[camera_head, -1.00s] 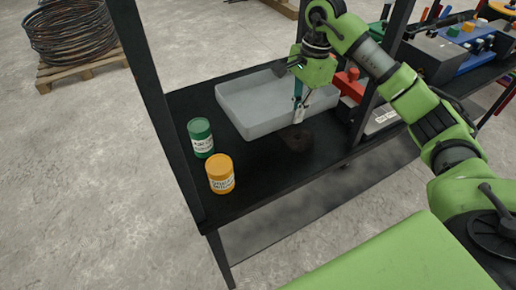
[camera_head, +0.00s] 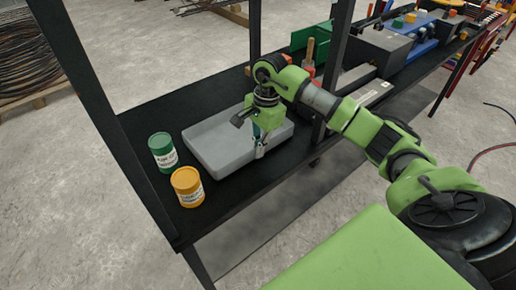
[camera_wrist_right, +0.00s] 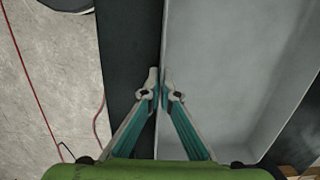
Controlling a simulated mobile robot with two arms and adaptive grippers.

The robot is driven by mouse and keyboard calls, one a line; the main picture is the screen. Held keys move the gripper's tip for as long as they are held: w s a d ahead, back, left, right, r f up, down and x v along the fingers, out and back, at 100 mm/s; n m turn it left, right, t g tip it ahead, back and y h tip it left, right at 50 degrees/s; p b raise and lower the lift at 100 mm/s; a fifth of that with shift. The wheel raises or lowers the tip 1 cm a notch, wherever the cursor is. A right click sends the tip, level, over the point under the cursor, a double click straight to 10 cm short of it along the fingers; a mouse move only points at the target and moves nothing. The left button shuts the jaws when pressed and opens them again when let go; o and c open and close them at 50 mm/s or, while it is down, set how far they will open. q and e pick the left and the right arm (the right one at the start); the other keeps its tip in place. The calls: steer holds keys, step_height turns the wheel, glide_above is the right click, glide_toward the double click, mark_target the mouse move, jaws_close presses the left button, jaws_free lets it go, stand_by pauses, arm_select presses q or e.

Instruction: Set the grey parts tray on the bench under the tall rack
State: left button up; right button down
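The grey parts tray (camera_head: 215,157) is a shallow open box. In the head view it is over the black bench (camera_head: 236,190), between the rack posts and just right of two cans. It looks level and low at the bench top; I cannot tell whether its whole base touches. My right gripper (camera_head: 260,151) points down at the tray's near right side. In the right wrist view the fingertips (camera_wrist_right: 158,80) are closed together on the rim of the tray (camera_wrist_right: 225,75), one finger on each side. The tray is empty as far as it shows. My left gripper is out of view.
A green can (camera_head: 162,152) and a yellow can (camera_head: 187,187) stand left of the tray. A rack post (camera_head: 334,60) rises close to my right arm. Boxes and tools, including a blue tray (camera_head: 432,30), fill the bench farther right. Bare bench lies behind the tray.

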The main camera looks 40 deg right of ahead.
steer(key=shift+f, duration=0.3)
steer(key=shift+f, duration=0.1)
steer(key=c, duration=2.3)
jaws_free()
steer(key=shift+r, duration=0.2)
steer(key=shift+d+r+b, duration=0.25)
steer(key=shift+r+b, duration=0.2)
steer(key=shift+r, duration=1.5)
steer(key=shift+d+r+b, duration=0.25)
steer(key=shift+r+b, duration=0.15)
steer(key=shift+r, duration=1.55)
steer(key=shift+d+r+b, duration=0.25)
steer(key=shift+r+b, duration=0.2)
steer(key=shift+r, duration=1.5)
